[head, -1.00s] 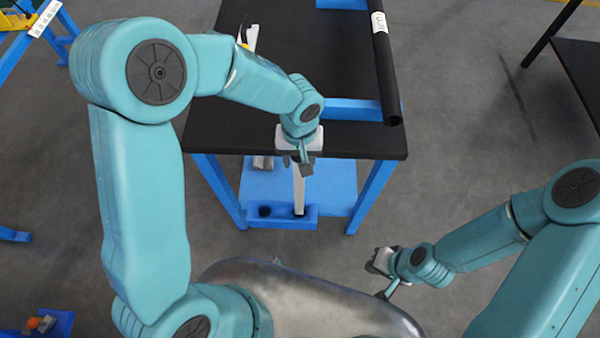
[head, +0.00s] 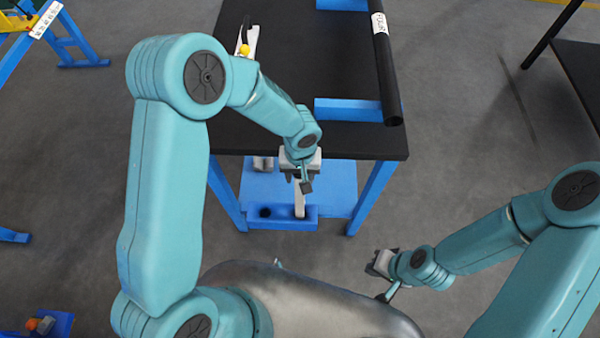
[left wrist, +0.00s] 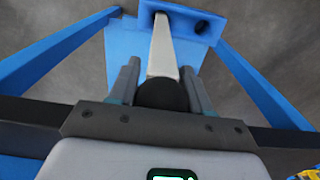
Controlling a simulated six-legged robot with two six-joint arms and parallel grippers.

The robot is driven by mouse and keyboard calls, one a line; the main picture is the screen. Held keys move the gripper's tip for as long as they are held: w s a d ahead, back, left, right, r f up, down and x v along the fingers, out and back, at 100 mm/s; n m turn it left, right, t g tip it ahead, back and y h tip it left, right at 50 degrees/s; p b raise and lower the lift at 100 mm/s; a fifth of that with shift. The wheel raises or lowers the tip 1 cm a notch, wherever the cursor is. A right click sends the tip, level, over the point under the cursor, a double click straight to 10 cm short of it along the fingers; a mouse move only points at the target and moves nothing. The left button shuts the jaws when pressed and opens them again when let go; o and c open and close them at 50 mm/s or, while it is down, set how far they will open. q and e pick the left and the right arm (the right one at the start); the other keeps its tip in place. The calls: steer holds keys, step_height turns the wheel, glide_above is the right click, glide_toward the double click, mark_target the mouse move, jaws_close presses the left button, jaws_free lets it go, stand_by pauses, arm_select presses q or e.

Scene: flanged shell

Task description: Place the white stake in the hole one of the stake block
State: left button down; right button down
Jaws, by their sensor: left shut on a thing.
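The white stake (head: 299,205) stands roughly upright under my left gripper (head: 305,184), which is shut on its upper part. In the left wrist view the stake (left wrist: 162,50) runs away between the fingers (left wrist: 160,72), with a dark round shape near its base. The blue stake block (head: 283,223) lies low at the front of the table's lower shelf. The stake's far end meets the block at its right side in the head view; how deep it sits is hidden. A dark open hole (head: 265,212) shows left of it, also in the left wrist view (left wrist: 201,27). My right gripper (head: 381,263) is away at the right, too small to read.
The black table top (head: 290,70) lies above the blue shelf (head: 335,185), with blue legs at both sides. A black tube (head: 384,70) lies along its right edge. A grey piece (head: 263,163) sits on the shelf behind the block.

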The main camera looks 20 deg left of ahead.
arm_select(q)
steer(key=shift+c, duration=2.4)
jaws_free()
step_height(320, 180, up, 12)
steer(key=shift+r, duration=0.15)
